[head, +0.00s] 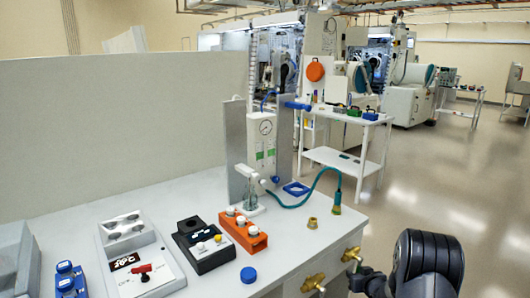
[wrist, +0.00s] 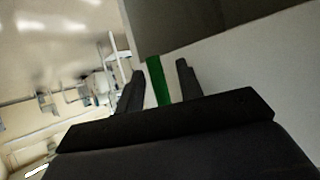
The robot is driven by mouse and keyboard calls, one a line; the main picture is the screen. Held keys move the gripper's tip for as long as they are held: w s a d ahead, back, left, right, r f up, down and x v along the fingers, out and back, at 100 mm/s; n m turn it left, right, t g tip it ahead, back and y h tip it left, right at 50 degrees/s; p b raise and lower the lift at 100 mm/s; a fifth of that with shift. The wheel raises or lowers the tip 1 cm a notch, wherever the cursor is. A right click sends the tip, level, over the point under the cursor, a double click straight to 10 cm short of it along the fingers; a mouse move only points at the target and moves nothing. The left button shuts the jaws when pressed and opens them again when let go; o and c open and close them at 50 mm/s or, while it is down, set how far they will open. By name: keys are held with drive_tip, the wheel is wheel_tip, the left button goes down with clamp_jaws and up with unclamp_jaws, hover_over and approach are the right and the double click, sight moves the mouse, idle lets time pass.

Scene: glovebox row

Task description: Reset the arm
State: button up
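My gripper (wrist: 160,68) shows in the wrist view with its two dark fingers standing apart. A green strip (wrist: 158,82) shows in the gap between the fingers, with space on its right side. I cannot tell what it is or how far beyond the fingers it lies, and neither finger clearly closes on it. In the head view only a dark part of my arm (head: 428,265) shows at the lower right, beside the bench's right end. The gripper itself is out of that view.
The white bench (head: 320,240) carries an orange block (head: 243,236) with white-capped vials, a black block (head: 203,244), a blue cap (head: 248,275) and a teal hose (head: 300,203). Brass valves (head: 313,284) stick out from its side. Open floor (head: 450,190) lies to the right.

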drive_tip(key=shift+s+r, duration=0.1)
idle(0.4)
drive_tip(key=shift+s+r+p, duration=0.1)
drive_tip(key=shift+s+p, duration=0.05)
drive_tip(key=shift+p, duration=0.2)
drive_tip(key=a+v, duration=0.1)
drive_tip(key=v, duration=0.9)
drive_tip(key=x, duration=0.7)
drive_tip(key=d+x, duration=0.1)
drive_tip(key=x, duration=0.2)
drive_tip(key=shift+w+f, duration=0.25)
drive_tip(key=shift+f+b, duration=0.25)
drive_tip(key=shift+b, duration=0.55)
drive_tip(key=b, duration=0.2)
drive_tip(key=shift+w+d+t+h+b, duration=0.15)
drive_tip(key=shift+d+t+h+b, duration=0.05)
drive_tip(key=shift+t+h+b, duration=0.1)
drive_tip(key=b, duration=0.2)
drive_tip(key=n+b, duration=0.1)
drive_tip(key=b, duration=0.1)
drive_tip(key=shift+w+d+r+t, duration=0.15)
drive_tip(key=shift+d+r+t, duration=0.1)
drive_tip(key=shift+t, duration=0.15)
drive_tip(key=shift+w+d+r+b, duration=0.1)
drive_tip(key=shift+r+b, duration=0.05)
drive_tip(key=shift+b, duration=0.2)
drive_tip(key=shift+h, duration=0.3)
